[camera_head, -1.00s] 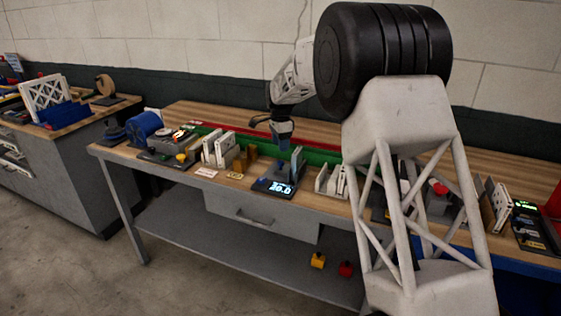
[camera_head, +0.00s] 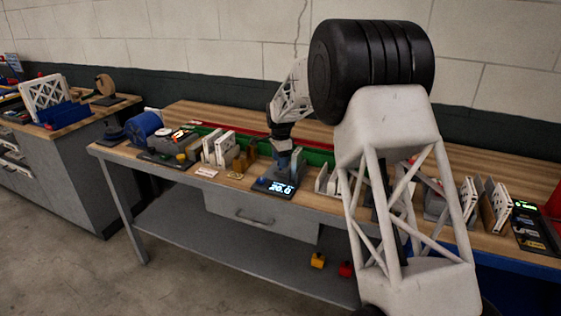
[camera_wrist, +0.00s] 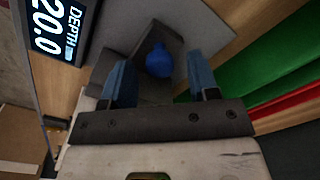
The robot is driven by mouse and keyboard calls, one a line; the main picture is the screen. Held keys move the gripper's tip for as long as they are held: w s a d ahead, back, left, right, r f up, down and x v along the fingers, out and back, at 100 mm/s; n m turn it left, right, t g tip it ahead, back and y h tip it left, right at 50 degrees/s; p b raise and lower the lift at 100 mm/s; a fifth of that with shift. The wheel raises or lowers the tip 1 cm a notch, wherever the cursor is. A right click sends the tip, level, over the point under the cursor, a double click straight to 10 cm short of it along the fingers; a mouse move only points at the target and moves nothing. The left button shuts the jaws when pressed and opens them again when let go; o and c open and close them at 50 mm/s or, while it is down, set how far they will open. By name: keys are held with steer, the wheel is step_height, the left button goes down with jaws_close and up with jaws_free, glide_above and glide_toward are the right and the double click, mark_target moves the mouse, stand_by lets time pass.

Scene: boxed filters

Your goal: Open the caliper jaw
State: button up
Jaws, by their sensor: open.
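The caliper device (camera_head: 277,188) lies on the bench near its front edge, a dark base with a lit display. In the wrist view its display (camera_wrist: 49,32) reads "DEPTH" and 20.0. A blue rounded knob (camera_wrist: 159,62) shows between and just beyond my fingertips, against a grey part. My gripper (camera_wrist: 160,80) is open, with a blue finger on each side of the knob and visible gaps. In the head view my gripper (camera_head: 283,152) is low over the back of the device. I cannot tell the jaw's opening; the gripper partly hides it.
White upright plates in a holder (camera_head: 218,149) stand left of the device, and another holder (camera_head: 327,182) stands close on its right. A green and red rail (camera_wrist: 275,70) runs behind. A drawer (camera_head: 260,218) is below the bench top.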

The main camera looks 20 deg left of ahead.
steer(key=shift+f, duration=0.4)
jaws_close()
steer(key=shift+a, duration=1.5)
jaws_free()
steer(key=shift+r, duration=0.15)
step_height(320, 180, up, 8)
steer(key=shift+f, duration=0.2)
